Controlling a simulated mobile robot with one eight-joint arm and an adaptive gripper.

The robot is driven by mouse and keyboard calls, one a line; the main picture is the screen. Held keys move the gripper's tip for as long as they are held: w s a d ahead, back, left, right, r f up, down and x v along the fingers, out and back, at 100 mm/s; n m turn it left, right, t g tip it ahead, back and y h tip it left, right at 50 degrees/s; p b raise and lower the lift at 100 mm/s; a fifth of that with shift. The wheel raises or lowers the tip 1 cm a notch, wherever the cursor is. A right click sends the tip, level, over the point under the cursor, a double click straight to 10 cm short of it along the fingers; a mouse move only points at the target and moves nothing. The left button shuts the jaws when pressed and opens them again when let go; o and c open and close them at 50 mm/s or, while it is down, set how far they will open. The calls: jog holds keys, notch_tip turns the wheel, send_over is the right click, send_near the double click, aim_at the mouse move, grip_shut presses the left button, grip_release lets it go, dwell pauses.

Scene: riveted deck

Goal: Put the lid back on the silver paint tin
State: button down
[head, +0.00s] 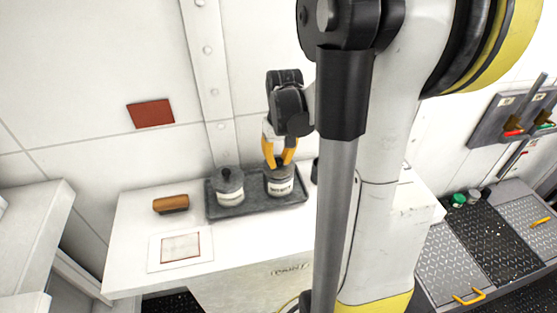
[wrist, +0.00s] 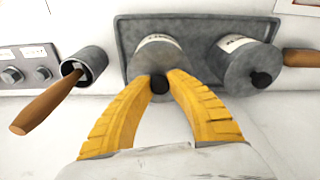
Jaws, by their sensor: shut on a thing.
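My gripper (head: 279,163) is shut on the dark knob (wrist: 159,85) of a grey lid (wrist: 150,64). The lid is over the right tin (head: 280,187), a grey tin with a white label. I cannot tell whether the lid is seated on the rim or just above it. The fingers hide part of it. A second grey tin (head: 230,190) with a white label stands to the left on the same tray (head: 246,211). Its lid with a black knob is on it, and it also shows at the right in the wrist view (wrist: 247,62).
A grey cup (wrist: 92,62) holding a wooden handle (wrist: 45,103) stands beside the tray.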

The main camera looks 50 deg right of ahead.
dwell(0.4)
jog(key=c, duration=0.8)
grip_release()
jog(key=shift+o, duration=0.2)
jog(key=shift+r+p, duration=2.75)
jog(key=shift+r, duration=0.8)
grip_shut()
